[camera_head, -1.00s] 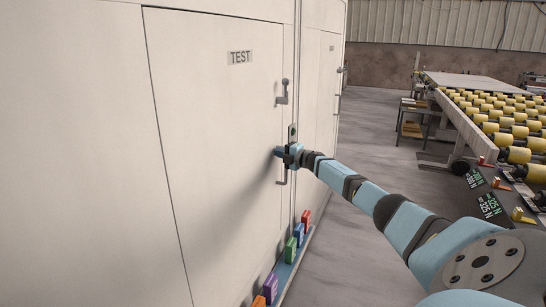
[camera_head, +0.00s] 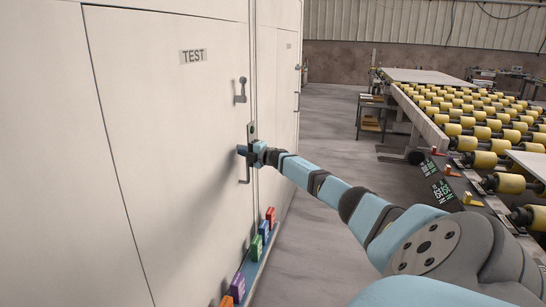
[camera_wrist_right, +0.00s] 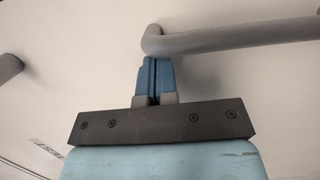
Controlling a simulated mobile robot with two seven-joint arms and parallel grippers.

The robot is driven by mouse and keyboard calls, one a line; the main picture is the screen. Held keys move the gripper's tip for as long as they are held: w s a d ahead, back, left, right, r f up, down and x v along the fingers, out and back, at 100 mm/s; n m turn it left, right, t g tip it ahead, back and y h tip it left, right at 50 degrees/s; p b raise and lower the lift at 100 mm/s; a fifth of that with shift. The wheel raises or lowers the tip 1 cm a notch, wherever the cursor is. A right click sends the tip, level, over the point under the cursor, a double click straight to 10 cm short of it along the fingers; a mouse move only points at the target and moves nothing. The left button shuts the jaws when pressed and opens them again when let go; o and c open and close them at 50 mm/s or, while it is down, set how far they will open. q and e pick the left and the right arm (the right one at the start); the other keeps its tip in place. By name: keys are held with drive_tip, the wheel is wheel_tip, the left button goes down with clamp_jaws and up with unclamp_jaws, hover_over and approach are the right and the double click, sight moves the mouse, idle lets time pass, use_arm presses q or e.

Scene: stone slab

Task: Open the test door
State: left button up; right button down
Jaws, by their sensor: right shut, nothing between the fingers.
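The test door (camera_head: 170,130) is a pale panel with a "TEST" label (camera_head: 193,57) on the left of the head view. It looks flush with its frame. A grey bar handle (camera_head: 246,174) sits low near its right edge, below a dark latch (camera_head: 240,91). My right gripper (camera_head: 242,150) is at the top of the bar handle. In the right wrist view its blue fingers (camera_wrist_right: 154,76) are pressed together with nothing between them. Their tips lie right by the bent end of the grey handle (camera_wrist_right: 230,36); contact is unclear. My left gripper is out of view.
Coloured blocks (camera_head: 264,230) stand on a ledge along the cabinet's foot. A second panel (camera_head: 280,110) is to the right of the door. A roller conveyor (camera_head: 470,125) stands at the right. Grey floor (camera_head: 335,130) is clear between cabinet and conveyor.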

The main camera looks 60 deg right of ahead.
drive_tip(key=s+d, duration=0.3)
drive_tip(key=s, duration=0.8)
drive_tip(key=shift+s+d+f, duration=0.15)
drive_tip(key=shift+s+d, duration=0.05)
drive_tip(key=shift+s, duration=0.15)
